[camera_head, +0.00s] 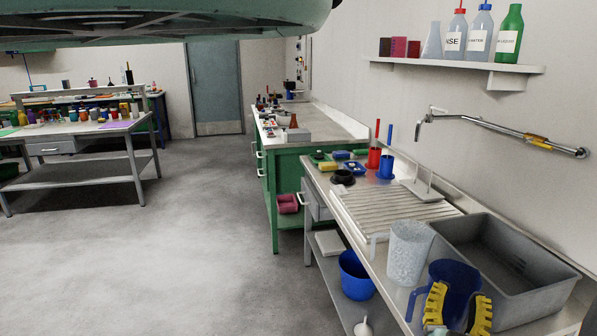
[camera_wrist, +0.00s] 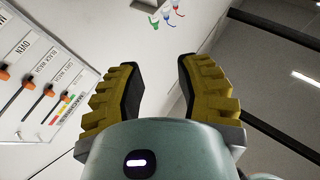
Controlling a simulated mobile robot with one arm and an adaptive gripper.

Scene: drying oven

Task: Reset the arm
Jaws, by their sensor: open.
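My gripper (camera_head: 460,291) shows at the bottom right of the head view, its two yellow ridged fingers pointing up and apart. In the picture it overlaps a blue jug (camera_head: 447,272); I cannot tell how far apart they are. In the wrist view my gripper (camera_wrist: 158,62) is open, with dark inner pads and nothing between the fingers. Beyond the fingers are a pale wall and a dark beam.
The steel bench carries a grey sink basin (camera_head: 505,262), a frosted beaker (camera_head: 408,254) and a ribbed draining area (camera_head: 385,212). A wall-mounted tap arm (camera_head: 500,130) reaches over it. A bottle shelf (camera_head: 455,67) hangs above. The floor (camera_head: 190,240) at left is clear.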

